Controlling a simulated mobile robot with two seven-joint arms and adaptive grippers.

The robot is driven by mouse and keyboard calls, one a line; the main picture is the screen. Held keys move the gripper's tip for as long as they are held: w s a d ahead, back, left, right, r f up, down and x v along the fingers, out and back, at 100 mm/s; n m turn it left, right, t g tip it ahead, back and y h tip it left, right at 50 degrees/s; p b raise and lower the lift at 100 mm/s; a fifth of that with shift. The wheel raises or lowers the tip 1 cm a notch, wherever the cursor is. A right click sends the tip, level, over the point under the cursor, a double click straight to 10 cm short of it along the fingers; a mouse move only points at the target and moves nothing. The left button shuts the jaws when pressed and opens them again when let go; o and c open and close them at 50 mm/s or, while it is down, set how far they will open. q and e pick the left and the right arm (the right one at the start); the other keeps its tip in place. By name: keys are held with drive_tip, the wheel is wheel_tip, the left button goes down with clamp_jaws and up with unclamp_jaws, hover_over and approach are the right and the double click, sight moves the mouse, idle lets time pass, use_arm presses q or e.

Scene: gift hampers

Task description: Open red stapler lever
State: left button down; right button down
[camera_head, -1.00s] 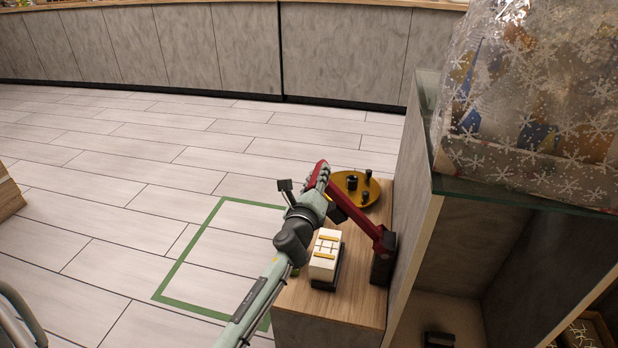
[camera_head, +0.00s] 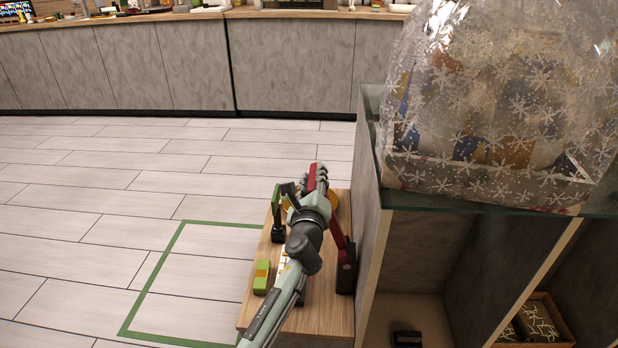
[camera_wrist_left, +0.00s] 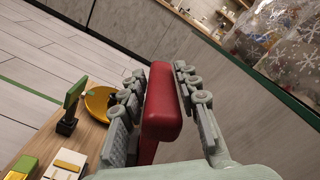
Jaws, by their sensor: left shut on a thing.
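The red stapler lever (camera_head: 337,236) slants up from a dark hinge post (camera_head: 346,274) at the right side of the small wooden table. Its red end also fills the middle of the left wrist view (camera_wrist_left: 162,103). My left gripper (camera_head: 315,182) is shut on this lever end, with one finger on each side of it. The gripper and wrist hide part of the lever in the head view. My right gripper is not in view.
On the wooden table (camera_head: 322,322) are a green and yellow block (camera_head: 261,277), a green-topped dark stand (camera_head: 277,225) and a yellow round plate (camera_wrist_left: 98,103). A grey cabinet wall (camera_head: 368,200) rises close on the right, with a wrapped hamper (camera_head: 490,120) on its glass top.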

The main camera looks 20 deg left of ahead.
use_arm(q)
drive_tip(key=shift+d+f, duration=0.35)
drive_tip(key=shift+f, duration=0.1)
drive_tip(key=c, duration=1.2)
unclamp_jaws()
drive_tip(key=shift+f, duration=0.1)
drive_tip(key=shift+a, duration=0.15)
drive_tip(key=shift+s, duration=0.35)
drive_tip(key=v, duration=1.1)
drive_tip(key=shift+s+r, duration=0.15)
drive_tip(key=shift+r, duration=0.05)
